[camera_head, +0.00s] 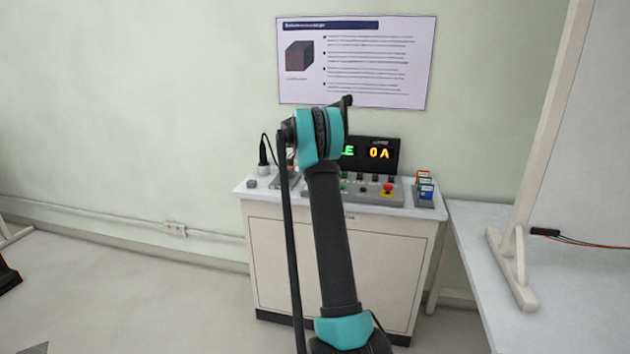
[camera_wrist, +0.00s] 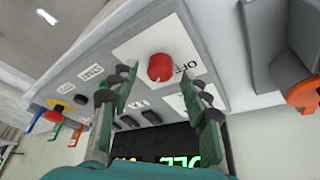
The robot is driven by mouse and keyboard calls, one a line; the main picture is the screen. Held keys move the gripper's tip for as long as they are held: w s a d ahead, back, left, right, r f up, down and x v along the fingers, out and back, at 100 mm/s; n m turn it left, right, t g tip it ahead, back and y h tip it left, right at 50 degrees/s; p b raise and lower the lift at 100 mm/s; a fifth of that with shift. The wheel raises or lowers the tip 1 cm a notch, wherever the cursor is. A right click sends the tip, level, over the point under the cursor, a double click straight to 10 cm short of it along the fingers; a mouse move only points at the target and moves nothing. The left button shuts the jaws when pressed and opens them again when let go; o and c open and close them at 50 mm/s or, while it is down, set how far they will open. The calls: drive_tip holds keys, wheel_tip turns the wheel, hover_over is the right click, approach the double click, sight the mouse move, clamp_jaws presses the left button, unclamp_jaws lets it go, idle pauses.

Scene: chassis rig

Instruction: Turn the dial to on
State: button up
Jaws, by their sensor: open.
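A red dial (camera_wrist: 160,68) sits on a white plate on the grey control panel (camera_wrist: 84,92) in the wrist view. The word OFF is printed beside it, at its right in this view; another label below it is partly covered by a finger. My gripper (camera_wrist: 162,78) is open, with one finger on each side of the dial in the picture. No contact with the dial is visible. In the head view my arm hides the dial and my gripper. The panel's right part (camera_head: 372,199) shows on the cabinet top.
A lit display (camera_head: 380,155) stands behind the panel. A red-and-yellow stop button (camera_head: 388,188) and a rack of coloured cards (camera_head: 425,188) are at right. A black plug-like item (camera_head: 263,152) stands at left. An orange-and-black part (camera_wrist: 303,92) is near the dial. A side table (camera_head: 480,250) stands right of the cabinet (camera_head: 390,260).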

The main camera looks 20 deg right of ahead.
drive_tip(key=v, duration=1)
drive_tip(key=shift+r, duration=0.4)
drive_tip(key=shift+a, duration=0.2)
drive_tip(key=s+a+f+n+t+y, duration=0.1)
drive_tip(key=s+a+f+n, duration=0.2)
drive_tip(key=s, duration=0.4)
drive_tip(key=s+a+f+n, duration=0.1)
drive_tip(key=s+a+n, duration=0.1)
drive_tip(key=s+a, duration=0.45)
drive_tip(key=s+a+f+n+t+y, duration=0.1)
drive_tip(key=s+a+f+n, duration=0.15)
drive_tip(key=s, duration=0.65)
drive_tip(key=s+a+f+n, duration=0.2)
drive_tip(key=s+f, duration=0.2)
drive_tip(key=s, duration=0.5)
drive_tip(key=s+a+f+n+t+y, duration=0.1)
drive_tip(key=s+a+f+n, duration=0.2)
drive_tip(key=s, duration=0.7)
drive_tip(key=s+a+f+n+y, duration=0.1)
drive_tip(key=s+a+f+n, duration=0.2)
drive_tip(key=s+f, duration=0.3)
drive_tip(key=s, duration=0.3)
drive_tip(key=shift+s+f, duration=0.15)
drive_tip(key=shift+s, duration=0.05)
